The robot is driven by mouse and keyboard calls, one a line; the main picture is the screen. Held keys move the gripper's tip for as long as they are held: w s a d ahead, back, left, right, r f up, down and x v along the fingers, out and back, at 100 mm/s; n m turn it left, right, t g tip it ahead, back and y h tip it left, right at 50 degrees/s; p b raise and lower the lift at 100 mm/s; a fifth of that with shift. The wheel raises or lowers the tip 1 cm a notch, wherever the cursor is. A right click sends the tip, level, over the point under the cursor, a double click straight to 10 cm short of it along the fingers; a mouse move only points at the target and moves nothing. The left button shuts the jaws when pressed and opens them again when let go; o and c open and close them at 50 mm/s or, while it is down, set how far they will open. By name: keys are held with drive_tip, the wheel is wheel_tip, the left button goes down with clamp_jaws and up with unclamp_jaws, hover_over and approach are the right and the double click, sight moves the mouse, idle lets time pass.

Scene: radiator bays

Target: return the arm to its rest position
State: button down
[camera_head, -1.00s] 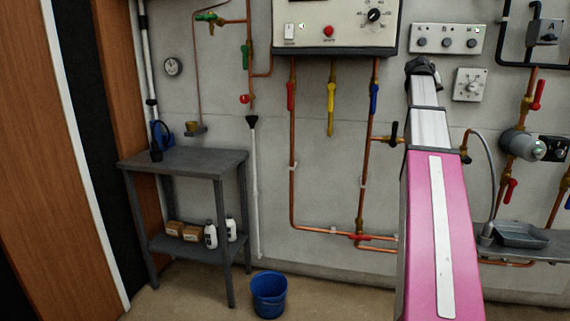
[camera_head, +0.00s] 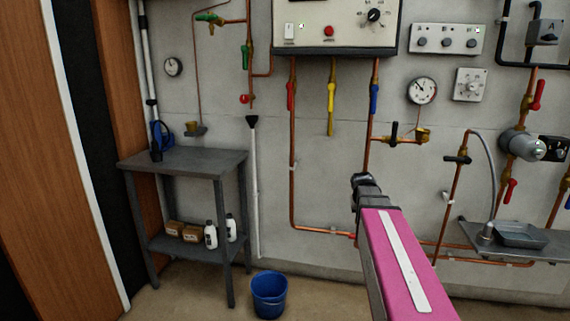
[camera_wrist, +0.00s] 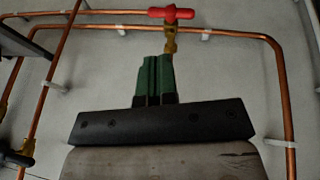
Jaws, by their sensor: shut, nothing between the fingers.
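My pink arm (camera_head: 398,260) rises from the lower right of the head view and ends in a dark joint (camera_head: 366,188) in front of the wall pipes. The fingers cannot be made out there. In the wrist view my gripper (camera_wrist: 154,62) shows as two green fingers on a dark mount, shut together and empty. A red valve handle (camera_wrist: 171,13) on a brass fitting appears just beyond the fingertips; I see no contact.
Copper pipes (camera_head: 292,180) and red, yellow (camera_head: 331,98) and blue valve handles line the wall below a control box (camera_head: 335,25). A gauge (camera_head: 422,90) hangs to the right. A grey table (camera_head: 185,160) stands left, a blue bucket (camera_head: 269,295) on the floor, a grey tray (camera_head: 521,235) at right.

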drive_tip(key=s+a+f+g+y, duration=0.1)
drive_tip(key=s+a+f, duration=0.5)
drive_tip(key=s+f, duration=0.2)
drive_tip(key=s+a+f+n+g+y, duration=0.1)
drive_tip(key=s+a+f+g, duration=0.1)
drive_tip(key=s+a+f, duration=0.4)
drive_tip(key=s+f, duration=0.2)
drive_tip(key=s, duration=0.1)
drive_tip(key=shift+s+f+g+y, duration=0.2)
drive_tip(key=shift+f+g+y, duration=0.1)
drive_tip(key=shift+f, duration=0.05)
